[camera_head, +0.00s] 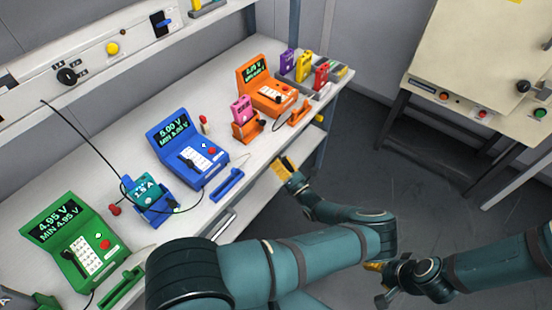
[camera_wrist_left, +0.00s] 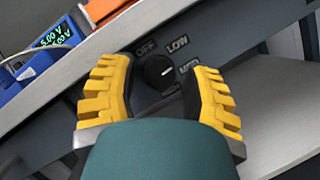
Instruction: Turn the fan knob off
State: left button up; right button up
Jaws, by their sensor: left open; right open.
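In the left wrist view a round black knob (camera_wrist_left: 158,72) sits on the grey front edge of the bench, with the labels OFF, LOW and MED around it. Its white mark points right, toward MED. My left gripper (camera_wrist_left: 160,92) is open, with one yellow finger on each side of the knob; whether either touches it I cannot tell. In the head view my left gripper (camera_head: 285,168) is at the bench's front edge, and the knob is hidden there. My right gripper (camera_head: 380,282) is open and empty over the floor.
The bench (camera_head: 120,160) carries a green meter (camera_head: 72,250), a blue meter (camera_head: 180,150) and an orange meter (camera_head: 265,90). A cream cabinet (camera_head: 470,60) stands at the right, with open floor between.

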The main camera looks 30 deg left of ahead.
pick_arm(q)
jog(key=shift+a, duration=0.15)
grip_shut()
